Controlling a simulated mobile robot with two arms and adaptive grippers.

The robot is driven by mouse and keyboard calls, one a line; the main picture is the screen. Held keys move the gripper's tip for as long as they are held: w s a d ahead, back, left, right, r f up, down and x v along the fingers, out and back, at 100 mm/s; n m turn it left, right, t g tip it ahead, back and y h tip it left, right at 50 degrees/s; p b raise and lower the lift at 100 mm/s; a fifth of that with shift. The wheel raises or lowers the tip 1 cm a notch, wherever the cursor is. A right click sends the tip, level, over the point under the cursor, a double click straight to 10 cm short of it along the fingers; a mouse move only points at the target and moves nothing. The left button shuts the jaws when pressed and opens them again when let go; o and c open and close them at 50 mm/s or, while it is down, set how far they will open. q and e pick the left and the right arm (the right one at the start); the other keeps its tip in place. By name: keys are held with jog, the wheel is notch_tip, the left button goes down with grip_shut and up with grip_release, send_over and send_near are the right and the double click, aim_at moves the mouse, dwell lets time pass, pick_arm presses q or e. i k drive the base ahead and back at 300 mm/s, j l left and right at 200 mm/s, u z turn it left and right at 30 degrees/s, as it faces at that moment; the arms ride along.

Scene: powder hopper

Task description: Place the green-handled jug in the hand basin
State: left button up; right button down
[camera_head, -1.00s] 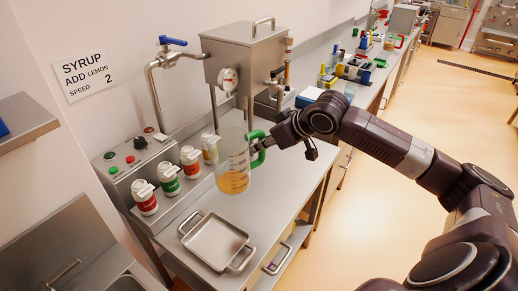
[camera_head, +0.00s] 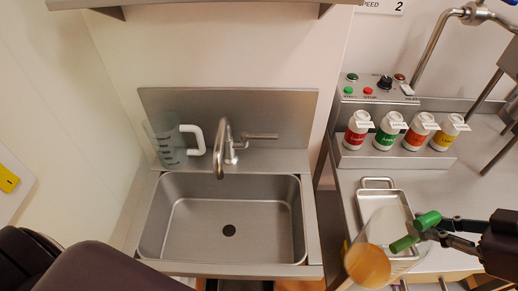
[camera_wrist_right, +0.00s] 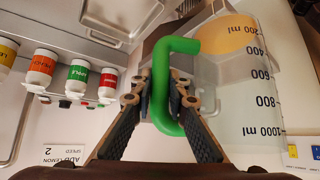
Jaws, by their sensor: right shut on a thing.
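The green-handled jug (camera_head: 395,247) is clear, with amber liquid low inside it. My right gripper (camera_head: 430,230) is shut on its green handle, to the right of the basin; the grip also shows in the right wrist view, where the fingers (camera_wrist_right: 172,100) close around the handle and the marked jug wall (camera_wrist_right: 255,100) stands beside them. The hand basin (camera_head: 190,245) is a steel sink, empty, with a drain in its floor. My left gripper is not in view; a dark arm part shows at the lower left.
A second clear jug with a white handle (camera_head: 165,143) stands on the ledge behind the basin, left of the tap (camera_head: 226,147). A steel tray (camera_head: 373,192) lies on the right bench, partly behind the held jug. Several capped bottles (camera_head: 357,130) stand behind it. A shelf (camera_head: 200,3) overhangs above.

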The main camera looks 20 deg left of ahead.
aim_at(238, 231)
jog(key=k+l+u, duration=0.1)
jog(key=u, duration=0.95)
jog(key=k+u, duration=0.15)
jog(key=k, duration=0.2)
jog(key=j, duration=0.25)
jog(key=i, duration=0.05)
